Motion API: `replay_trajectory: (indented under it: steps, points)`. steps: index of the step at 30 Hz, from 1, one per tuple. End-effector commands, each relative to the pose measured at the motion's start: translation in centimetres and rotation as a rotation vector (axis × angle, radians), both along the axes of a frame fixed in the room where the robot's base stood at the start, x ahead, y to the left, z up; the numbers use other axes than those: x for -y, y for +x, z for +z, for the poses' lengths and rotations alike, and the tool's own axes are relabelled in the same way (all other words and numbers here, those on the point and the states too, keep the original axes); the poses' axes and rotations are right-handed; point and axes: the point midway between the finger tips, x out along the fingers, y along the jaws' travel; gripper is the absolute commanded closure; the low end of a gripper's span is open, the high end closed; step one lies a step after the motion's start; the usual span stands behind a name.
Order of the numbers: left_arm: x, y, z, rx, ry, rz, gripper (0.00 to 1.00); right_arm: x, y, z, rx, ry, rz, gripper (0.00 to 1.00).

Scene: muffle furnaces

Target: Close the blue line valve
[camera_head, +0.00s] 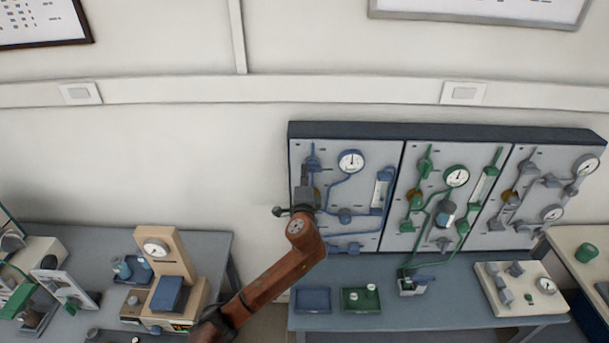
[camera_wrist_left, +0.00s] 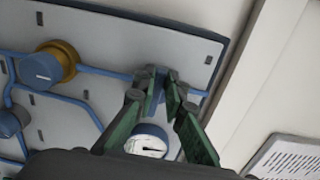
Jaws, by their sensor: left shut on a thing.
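The blue line runs on the left panel (camera_head: 337,220) of the wall board, with blue pipes and a round white gauge (camera_head: 351,162). The blue valve (camera_head: 313,161) is at the upper left of this panel. My left gripper (camera_head: 308,178) reaches up to it. In the left wrist view the green fingers (camera_wrist_left: 160,78) are shut on the blue valve's handle, on the blue pipe near the panel's edge. The fingers hide most of the handle, so its angle cannot be told. The gauge (camera_wrist_left: 148,142) shows below the fingers. My right gripper is not in view.
A brass-collared blue knob (camera_wrist_left: 46,67) sits along the same pipe. Green (camera_head: 440,200) and grey (camera_head: 535,200) panels stand to the right. Blue (camera_head: 313,300) and green (camera_head: 360,299) trays lie on the bench below. A beige instrument (camera_head: 165,270) stands on the left table.

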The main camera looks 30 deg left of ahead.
Motion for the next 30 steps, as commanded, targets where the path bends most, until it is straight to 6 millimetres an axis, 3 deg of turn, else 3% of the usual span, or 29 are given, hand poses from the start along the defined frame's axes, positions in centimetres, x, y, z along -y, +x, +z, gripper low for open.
replay_trajectory:
  steps: [19, 20, 21, 27, 30]
  points:
    - [-0.04, -0.02, -0.38, 0.021, -0.044, 0.001, 1.0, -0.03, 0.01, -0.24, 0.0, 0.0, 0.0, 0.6]
    - [-0.04, -0.02, -0.38, 0.021, -0.044, 0.001, 0.88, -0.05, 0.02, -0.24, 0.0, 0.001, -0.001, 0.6]
    - [-0.04, -0.02, -0.38, 0.021, -0.044, 0.001, 0.85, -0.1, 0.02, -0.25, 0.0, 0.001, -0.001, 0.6]
    - [0.0, 0.0, -0.27, 0.023, -0.042, 0.0, 0.72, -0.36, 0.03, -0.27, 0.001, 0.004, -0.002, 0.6]
    - [0.02, 0.01, -0.23, 0.023, -0.042, 0.0, 0.72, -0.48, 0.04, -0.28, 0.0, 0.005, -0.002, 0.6]
